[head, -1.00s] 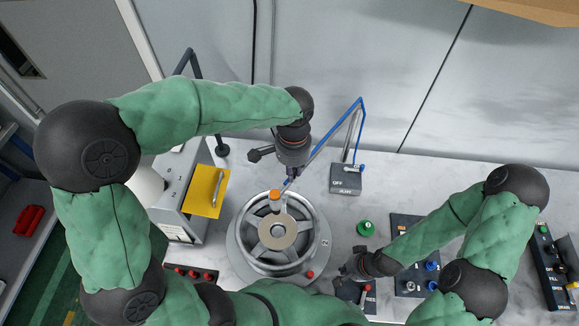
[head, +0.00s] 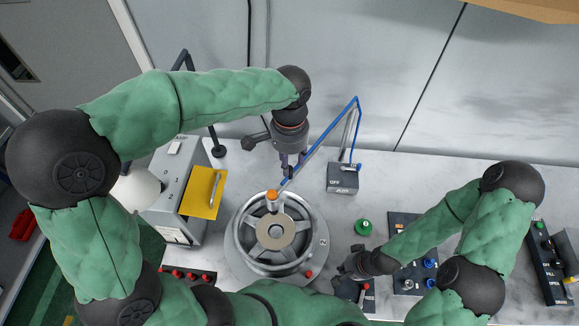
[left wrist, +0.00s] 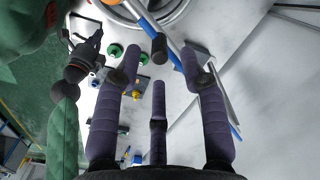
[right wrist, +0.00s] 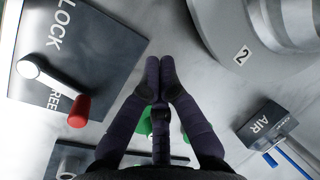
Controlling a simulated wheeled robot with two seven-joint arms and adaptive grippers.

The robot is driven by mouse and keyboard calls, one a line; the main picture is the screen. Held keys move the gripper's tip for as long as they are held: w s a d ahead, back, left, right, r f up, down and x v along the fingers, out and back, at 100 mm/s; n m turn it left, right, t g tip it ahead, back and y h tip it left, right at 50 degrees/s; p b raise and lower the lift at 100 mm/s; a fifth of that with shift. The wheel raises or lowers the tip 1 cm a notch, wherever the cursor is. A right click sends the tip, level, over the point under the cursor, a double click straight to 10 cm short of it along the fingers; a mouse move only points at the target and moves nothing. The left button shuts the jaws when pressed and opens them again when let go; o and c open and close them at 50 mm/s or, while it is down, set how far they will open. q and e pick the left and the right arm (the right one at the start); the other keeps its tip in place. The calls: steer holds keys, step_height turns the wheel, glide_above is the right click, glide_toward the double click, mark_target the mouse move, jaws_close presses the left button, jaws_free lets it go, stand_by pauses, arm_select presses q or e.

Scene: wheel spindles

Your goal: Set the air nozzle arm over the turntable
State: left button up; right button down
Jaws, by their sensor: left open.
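The air nozzle arm (head: 325,139), a blue line beside grey tubing, rises from the dark AIR box (head: 342,178) and slants down left. Its lower end reaches the far rim of the turntable (head: 240,242), by an orange-capped piece (head: 271,195). The turntable bears a spoked silver wheel (head: 285,262). My left gripper (head: 288,176) is open above that lower end. In the left wrist view, a dark knob (left wrist: 159,46) on the blue and orange arm lies between the spread fingertips; contact is unclear. My right gripper (right wrist: 161,66) is shut and empty, right of the turntable.
A LOCK/FREE lever with a red knob (right wrist: 78,110) is close to my right gripper. A green button (head: 363,227) stands between the turntable and a switch panel (head: 405,222). A grey machine with a yellow plate (head: 203,193) stands left. The bench behind the AIR box is clear.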

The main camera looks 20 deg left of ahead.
arm_select(q)
step_height(320, 180, up, 7)
stand_by(0.3)
steer(key=shift+s, duration=0.1)
stand_by(0.4)
